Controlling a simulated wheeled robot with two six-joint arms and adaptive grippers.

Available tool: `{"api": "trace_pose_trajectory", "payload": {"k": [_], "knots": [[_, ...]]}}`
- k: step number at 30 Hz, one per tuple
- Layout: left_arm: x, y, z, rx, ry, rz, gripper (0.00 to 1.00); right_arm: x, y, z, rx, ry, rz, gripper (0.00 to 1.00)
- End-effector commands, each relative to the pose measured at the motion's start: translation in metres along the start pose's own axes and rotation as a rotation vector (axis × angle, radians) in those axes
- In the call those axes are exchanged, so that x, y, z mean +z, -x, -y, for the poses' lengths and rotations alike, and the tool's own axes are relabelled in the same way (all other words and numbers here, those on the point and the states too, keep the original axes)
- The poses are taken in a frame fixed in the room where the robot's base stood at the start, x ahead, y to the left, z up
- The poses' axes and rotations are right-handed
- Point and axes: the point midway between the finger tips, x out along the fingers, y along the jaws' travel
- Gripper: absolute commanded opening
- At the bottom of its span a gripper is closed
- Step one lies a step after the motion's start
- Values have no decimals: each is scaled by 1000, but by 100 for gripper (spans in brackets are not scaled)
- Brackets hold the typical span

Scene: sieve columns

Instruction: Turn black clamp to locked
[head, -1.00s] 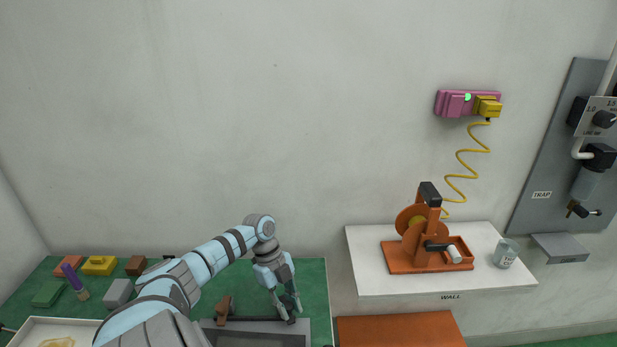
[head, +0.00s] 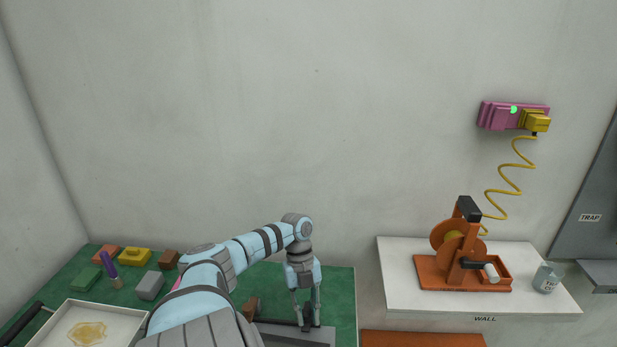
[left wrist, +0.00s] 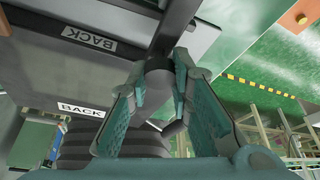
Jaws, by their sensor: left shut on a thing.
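My left gripper (head: 306,322) reaches down at the bottom of the head view. In the left wrist view its two teal fingers (left wrist: 160,88) are shut on the dark round knob (left wrist: 158,72) at the end of a black bar. This bar, which looks like the black clamp (left wrist: 172,28), runs up to the top edge there, across a grey unit (head: 310,335) with BACK labels. In the head view the clamp is mostly hidden by my arm and cut by the frame. I cannot tell its locked position. My right gripper is out of view.
A white tray (head: 132,316) with a yellowish patch and several small coloured blocks lie left on the green bench (head: 342,290). A brown piece (head: 250,309) is beside the gripper. An orange wheel device (head: 457,250) and a tin (head: 547,278) stand on the white shelf (head: 400,290).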

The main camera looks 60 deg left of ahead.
Motion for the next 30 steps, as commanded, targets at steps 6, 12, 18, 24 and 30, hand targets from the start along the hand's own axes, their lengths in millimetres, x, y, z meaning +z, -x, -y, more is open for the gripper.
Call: {"api": "trace_pose_trajectory", "payload": {"k": [6, 12, 18, 24, 30], "knots": [[0, -2, -2, 5, 3, 0, 27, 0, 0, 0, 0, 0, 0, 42], [0, -1, 0, 3, 1, -1, 40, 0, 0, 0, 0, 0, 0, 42], [0, 0, 0, 2, 0, 0, 40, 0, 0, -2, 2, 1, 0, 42], [1, 34, 0, 1, 0, 3, 40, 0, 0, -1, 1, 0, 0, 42], [2, 90, 0, -1, 2, 0, 40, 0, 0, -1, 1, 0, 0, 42]]}}
